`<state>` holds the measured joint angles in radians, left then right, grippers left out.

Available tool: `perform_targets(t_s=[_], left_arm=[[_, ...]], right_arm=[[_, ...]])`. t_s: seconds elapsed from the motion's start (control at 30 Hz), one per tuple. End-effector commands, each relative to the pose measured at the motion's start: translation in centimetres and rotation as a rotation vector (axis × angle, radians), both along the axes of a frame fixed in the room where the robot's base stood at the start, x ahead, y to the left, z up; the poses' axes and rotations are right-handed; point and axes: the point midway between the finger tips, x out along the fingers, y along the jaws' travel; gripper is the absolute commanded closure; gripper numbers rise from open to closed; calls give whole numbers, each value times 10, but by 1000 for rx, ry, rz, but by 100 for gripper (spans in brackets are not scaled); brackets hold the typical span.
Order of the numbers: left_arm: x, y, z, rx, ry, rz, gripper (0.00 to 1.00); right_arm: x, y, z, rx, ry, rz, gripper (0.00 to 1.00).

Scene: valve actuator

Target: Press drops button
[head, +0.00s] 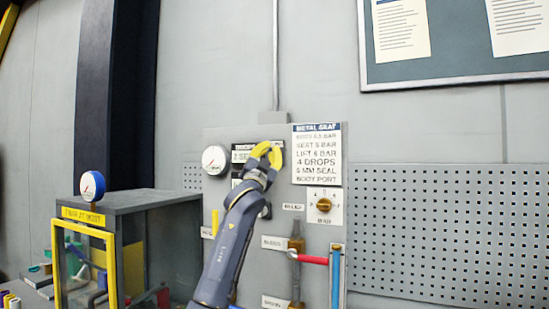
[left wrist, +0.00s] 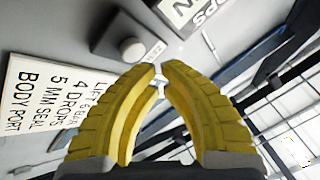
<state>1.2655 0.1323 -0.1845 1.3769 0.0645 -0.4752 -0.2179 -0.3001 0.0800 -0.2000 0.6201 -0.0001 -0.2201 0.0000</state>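The grey panel (head: 225,135) stands against the wall in the head view. My left gripper (head: 269,153) has yellow fingers and is in front of the panel's upper middle, left of the METAL SEAT sign (head: 317,155). In the left wrist view its fingertips (left wrist: 160,66) are almost together, with nothing clearly held. A round pale button (left wrist: 132,48) on a grey box shows beyond and left of the tips, apart from them in the picture. A plate reading DROPS (left wrist: 205,12) is at the top. The gripper hides part of the panel in the head view. My right gripper is not in view.
A white gauge (head: 215,160) is left of the gripper. A brass knob (head: 324,205) and a red-handled valve (head: 312,259) are lower right. A grey cabinet with a yellow frame (head: 83,218) stands left. A perforated board (head: 445,235) fills the right.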

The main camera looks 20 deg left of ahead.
Motion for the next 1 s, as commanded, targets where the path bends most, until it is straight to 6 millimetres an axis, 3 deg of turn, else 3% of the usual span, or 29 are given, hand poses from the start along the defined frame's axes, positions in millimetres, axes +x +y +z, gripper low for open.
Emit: perform_targets(t_s=[1.0], left_arm=[[9,-1,0,0,0,0,100]], right_arm=[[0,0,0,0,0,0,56]])
